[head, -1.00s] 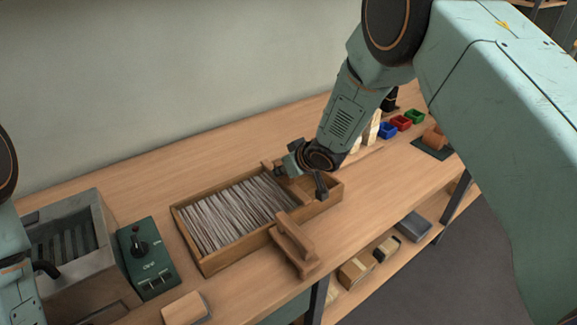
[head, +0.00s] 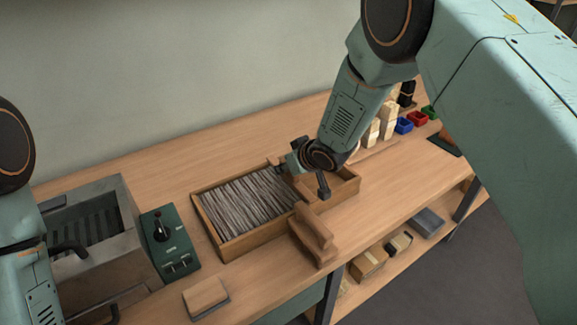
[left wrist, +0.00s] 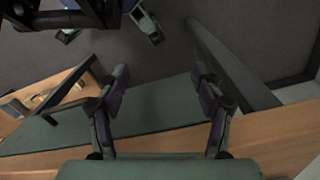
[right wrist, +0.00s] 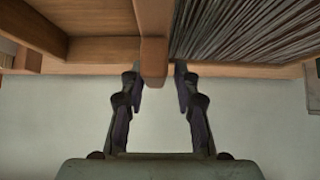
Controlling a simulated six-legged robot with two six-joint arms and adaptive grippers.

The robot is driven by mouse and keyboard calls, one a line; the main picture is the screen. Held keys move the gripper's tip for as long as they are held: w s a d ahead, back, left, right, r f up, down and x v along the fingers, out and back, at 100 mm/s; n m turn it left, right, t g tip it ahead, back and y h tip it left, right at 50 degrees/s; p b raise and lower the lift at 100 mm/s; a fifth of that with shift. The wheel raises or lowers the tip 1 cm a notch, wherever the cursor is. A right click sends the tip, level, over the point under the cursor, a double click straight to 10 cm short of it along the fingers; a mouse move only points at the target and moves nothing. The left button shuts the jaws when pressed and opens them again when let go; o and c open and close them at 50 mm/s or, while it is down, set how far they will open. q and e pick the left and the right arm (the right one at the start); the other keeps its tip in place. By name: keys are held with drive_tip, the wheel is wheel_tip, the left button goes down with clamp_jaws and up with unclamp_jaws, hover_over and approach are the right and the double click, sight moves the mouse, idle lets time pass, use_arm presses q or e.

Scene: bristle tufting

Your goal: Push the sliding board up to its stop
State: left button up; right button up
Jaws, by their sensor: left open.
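A wooden tray (head: 226,255) on the bench holds a packed bed of grey bristles (head: 250,202). The sliding board stands across the tray at the right end of the bristles, largely hidden by my right gripper (head: 291,168) in the head view. In the right wrist view the board (right wrist: 153,35) has bristles against its right side and an empty compartment to its left. My left gripper (left wrist: 160,80) is open and empty, over the bench's front edge and the floor.
A wooden block with a raised handle (head: 312,235) stands against the tray's front side. A green control box (head: 170,243) and a grey metal basin (head: 125,215) are to the left. A small wooden block (head: 205,292) lies near the front edge. Coloured bins (head: 404,125) stand at the right.

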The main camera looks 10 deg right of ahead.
drive_tip(key=shift+o, duration=1.2)
drive_tip(key=shift+d, duration=0.1)
drive_tip(key=v, duration=1.2)
drive_tip(key=shift+s+d+f, duration=0.1)
